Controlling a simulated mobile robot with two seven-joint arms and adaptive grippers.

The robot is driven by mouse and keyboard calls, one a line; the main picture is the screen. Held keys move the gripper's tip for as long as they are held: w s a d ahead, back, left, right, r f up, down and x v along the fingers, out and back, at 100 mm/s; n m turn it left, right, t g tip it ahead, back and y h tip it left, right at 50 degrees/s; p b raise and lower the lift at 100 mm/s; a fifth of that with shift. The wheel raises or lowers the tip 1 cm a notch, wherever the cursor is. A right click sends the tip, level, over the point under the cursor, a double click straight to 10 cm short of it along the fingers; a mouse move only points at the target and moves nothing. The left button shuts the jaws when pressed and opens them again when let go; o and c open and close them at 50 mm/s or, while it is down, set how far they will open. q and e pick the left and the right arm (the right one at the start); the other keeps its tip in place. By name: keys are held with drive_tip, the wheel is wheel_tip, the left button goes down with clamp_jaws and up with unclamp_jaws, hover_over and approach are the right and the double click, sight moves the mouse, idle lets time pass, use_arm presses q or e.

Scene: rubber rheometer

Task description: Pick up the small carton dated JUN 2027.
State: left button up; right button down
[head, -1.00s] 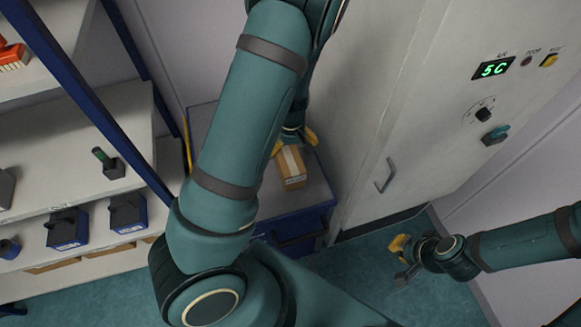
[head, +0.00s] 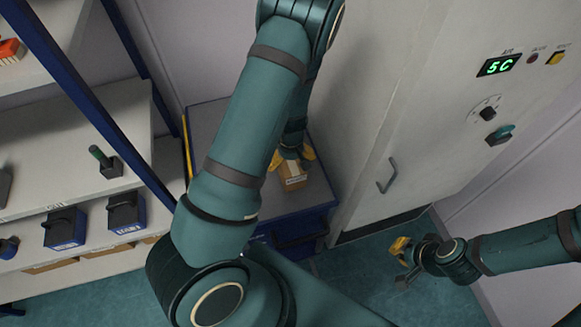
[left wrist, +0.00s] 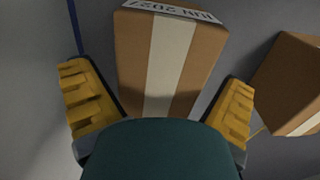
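The small brown carton (left wrist: 166,62) has a pale tape strip and a label reading JUN 2027, upside down in the left wrist view. In the head view the carton (head: 293,179) stands on the blue cabinet's grey top, partly hidden by my gripper. My left gripper (head: 291,159) is open over it. In the left wrist view the yellow fingers of the gripper (left wrist: 160,110) are on either side of the carton, with a gap on both sides. My right gripper (head: 402,262) hangs over the floor at the right, its finger gap unclear.
A second brown carton (left wrist: 292,84) stands close by at the right in the left wrist view. The tall cabinet (head: 369,120) stands just right of the blue cabinet (head: 300,225). Shelving with a blue post (head: 95,100) is at the left.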

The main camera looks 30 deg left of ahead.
use_arm(q)
drive_tip(key=c, duration=1.1)
drive_tip(key=shift+r, duration=0.1)
